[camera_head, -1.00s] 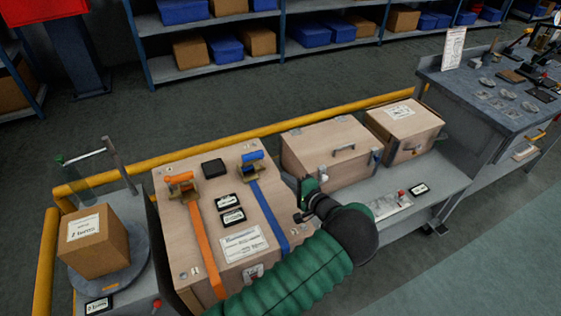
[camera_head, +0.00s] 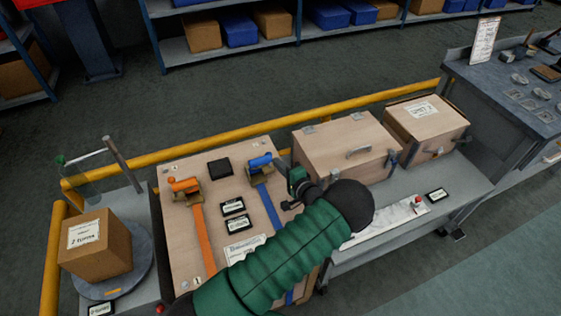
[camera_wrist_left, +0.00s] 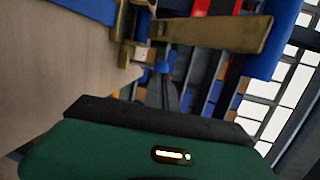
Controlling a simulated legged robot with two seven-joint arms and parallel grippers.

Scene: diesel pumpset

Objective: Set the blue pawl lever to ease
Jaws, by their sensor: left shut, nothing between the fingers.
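The blue pawl lever (camera_head: 261,160) is a short blue handle on a brass ratchet (camera_head: 260,173) at the far right part of the wooden crate's lid. A blue strap (camera_head: 268,205) runs from it toward the crate's front. In the left wrist view the brass ratchet (camera_wrist_left: 128,35) is close, with a brass arm (camera_wrist_left: 220,34) and the blue handle (camera_wrist_left: 272,42) to its right. My left gripper (camera_head: 292,192) is shut and empty, just right of the blue ratchet and apart from it. My green sleeve hides part of the crate's front. My right gripper is out of view.
An orange lever and ratchet (camera_head: 185,186) with an orange strap sits left on the same crate (camera_head: 210,160). Two small dark label plates (camera_head: 234,207) lie between the straps. A latched wooden box (camera_head: 340,145) stands to the right. A yellow rail (camera_head: 240,131) runs behind.

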